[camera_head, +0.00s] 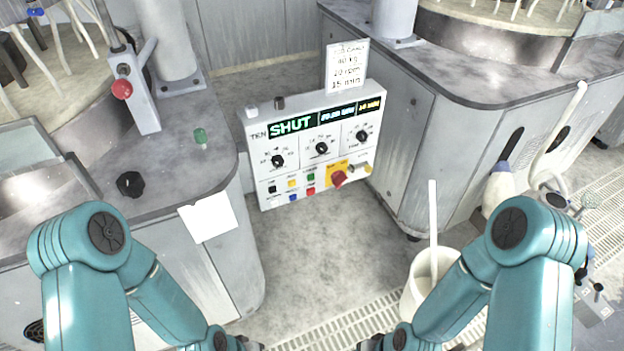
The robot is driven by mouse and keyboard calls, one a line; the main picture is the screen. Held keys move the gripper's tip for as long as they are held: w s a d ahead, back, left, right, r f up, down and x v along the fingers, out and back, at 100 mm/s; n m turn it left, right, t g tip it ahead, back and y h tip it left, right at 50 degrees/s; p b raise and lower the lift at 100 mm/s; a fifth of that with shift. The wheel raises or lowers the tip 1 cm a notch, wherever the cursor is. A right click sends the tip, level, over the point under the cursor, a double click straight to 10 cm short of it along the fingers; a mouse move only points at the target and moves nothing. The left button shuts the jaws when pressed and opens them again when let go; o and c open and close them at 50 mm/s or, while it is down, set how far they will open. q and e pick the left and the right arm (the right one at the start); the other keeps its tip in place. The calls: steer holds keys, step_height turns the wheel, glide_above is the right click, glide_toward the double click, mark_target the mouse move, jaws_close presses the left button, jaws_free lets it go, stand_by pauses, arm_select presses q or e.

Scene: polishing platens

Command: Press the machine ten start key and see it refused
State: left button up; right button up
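The machine ten control panel (318,145) stands in the middle, marked TEN. Its green display (291,124) reads SHUT, with smaller blue and amber readouts beside it. Three black dials sit below the displays. Several small coloured keys are at the lower left of the panel, among them a green key (311,178) and a red key (310,191); their labels are too small to read. My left gripper (250,345) and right gripper (370,344) barely show at the bottom edge, well below and apart from the panel; their fingers are cut off.
A red knob (339,178) sits on a yellow plate at the panel's lower right. A card (347,67) above the panel reads 40 kg, 20 rpm, 15 min. Grey machines flank it. A white bucket (413,304) stands near my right arm. The floor before the panel is clear.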

jaws_close()
stand_by(1.6)
